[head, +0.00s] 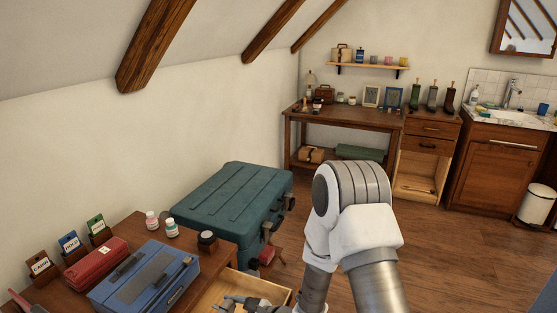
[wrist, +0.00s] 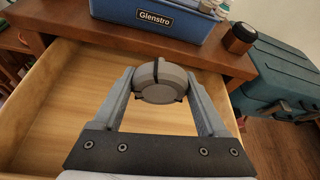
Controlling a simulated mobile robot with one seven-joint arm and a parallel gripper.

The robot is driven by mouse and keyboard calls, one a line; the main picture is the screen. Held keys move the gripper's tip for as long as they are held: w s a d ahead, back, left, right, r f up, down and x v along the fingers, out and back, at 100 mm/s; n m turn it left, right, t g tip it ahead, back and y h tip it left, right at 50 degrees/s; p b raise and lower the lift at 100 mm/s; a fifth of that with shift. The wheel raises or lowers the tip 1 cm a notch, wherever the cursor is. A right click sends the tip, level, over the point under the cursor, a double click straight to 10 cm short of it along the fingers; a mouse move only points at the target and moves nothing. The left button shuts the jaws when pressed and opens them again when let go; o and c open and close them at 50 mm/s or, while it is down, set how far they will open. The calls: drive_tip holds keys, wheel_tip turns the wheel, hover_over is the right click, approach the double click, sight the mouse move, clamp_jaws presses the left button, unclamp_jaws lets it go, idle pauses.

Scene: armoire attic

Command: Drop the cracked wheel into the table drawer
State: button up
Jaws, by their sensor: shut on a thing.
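The cracked wheel (wrist: 160,82) is a small grey round piece with a dark line across it. It sits between the two fingertips of my gripper (wrist: 160,88), which is shut on it. The table drawer (wrist: 62,112) is pulled open, with a pale wooden bottom and walls; it also shows in the head view (head: 212,291). My gripper and the wheel are over the drawer's inside; the height above its bottom is hard to tell. In the head view my gripper (head: 238,301) is at the bottom edge, and the wheel is not clearly visible there.
A blue toolbox (head: 146,278) stands on the wooden table (head: 128,229) behind the drawer. A dark round jar (head: 207,241) is near the table's right corner. A large teal case (head: 232,195) stands right of the table. The visible drawer bottom looks clear.

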drive_tip(key=shift+f+b, duration=0.6)
drive_tip(key=shift+f, duration=0.7)
drive_tip(key=o, duration=1.3)
drive_tip(key=p+v, duration=0.2)
drive_tip(key=v, duration=1.5)
drive_tip(key=shift+s+d+r, duration=0.1)
drive_tip(key=shift+d, duration=0.1)
